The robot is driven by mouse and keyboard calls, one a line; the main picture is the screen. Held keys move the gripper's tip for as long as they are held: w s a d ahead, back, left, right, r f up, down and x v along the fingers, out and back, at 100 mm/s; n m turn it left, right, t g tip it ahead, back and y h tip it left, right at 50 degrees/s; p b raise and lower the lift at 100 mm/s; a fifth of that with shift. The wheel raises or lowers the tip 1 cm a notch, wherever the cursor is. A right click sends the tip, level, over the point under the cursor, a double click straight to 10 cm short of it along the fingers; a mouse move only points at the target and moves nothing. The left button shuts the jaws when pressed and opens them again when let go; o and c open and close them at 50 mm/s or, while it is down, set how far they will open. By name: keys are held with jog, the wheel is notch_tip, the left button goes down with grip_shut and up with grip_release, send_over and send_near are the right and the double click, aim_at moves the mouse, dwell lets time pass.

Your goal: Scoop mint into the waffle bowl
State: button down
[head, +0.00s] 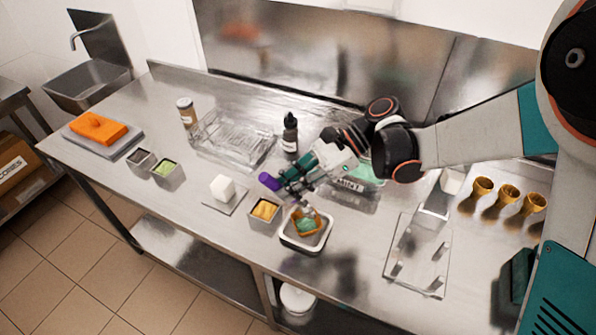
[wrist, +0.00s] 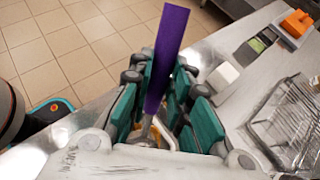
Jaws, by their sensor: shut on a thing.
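My gripper (head: 293,182) is shut on the purple-handled scoop (head: 269,181). In the wrist view the purple handle (wrist: 167,55) stands up between the teal fingers, with a metal shaft below. The scoop's lower end points down at the waffle bowl (head: 294,224), a golden bowl in a white, dark-sided dish (head: 288,240). Green mint shows in or just over the bowl; I cannot tell whether it rests there or is still on the scoop. The mint tub (head: 350,186), labelled MINT with pale green inside, stands behind, partly hidden by my arm.
A tub of yellow pieces (head: 264,211) and a white block on a board (head: 222,188) stand left of the bowl. A dark bottle (head: 290,137) and a clear tray (head: 235,140) are behind. A clear stand (head: 418,255) and several cones (head: 508,197) are right.

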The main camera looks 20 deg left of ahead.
jog(key=shift+s+a+t+h+p, duration=0.5)
jog(key=shift+s+a+p, duration=0.1)
jog(key=shift+p, duration=0.3)
jog(key=s+a+f+t+h+p, duration=0.2)
jog(key=s+a+f+t+h, duration=0.1)
jog(key=h, duration=0.4)
notch_tip(320, 180, down, 2)
jog(key=a+t, duration=0.1)
jog(key=t, duration=0.1)
jog(key=shift+s+a+t, duration=0.2)
jog(key=shift+a+t, duration=0.05)
jog(key=shift+t, duration=0.05)
jog(key=shift+s, duration=0.1)
